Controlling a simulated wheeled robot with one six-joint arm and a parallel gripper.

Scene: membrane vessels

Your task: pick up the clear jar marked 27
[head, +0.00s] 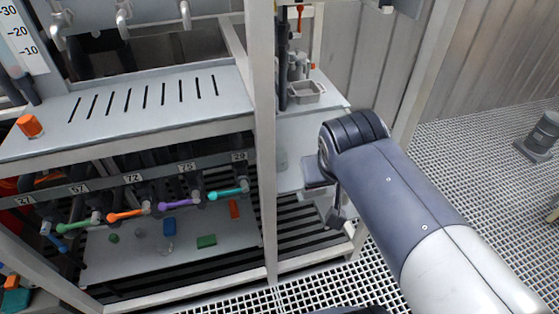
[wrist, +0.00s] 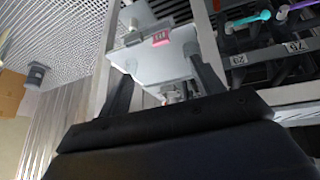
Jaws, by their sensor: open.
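My gripper (wrist: 163,88) is open, with its two dark fingers apart in the wrist view and nothing seen held between them. In the head view my gripper (head: 334,204) hangs at the end of my arm, in front of the pale side shelf, right of the white post.
The white post (head: 262,120) stands between the valve rack and my arm. Coloured valve handles (head: 178,201) line the rack. A grey tray (head: 305,92) sits behind. The wrist view shows a pink tag (wrist: 161,38) on a pale panel. Open grating floor (head: 460,165) lies right.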

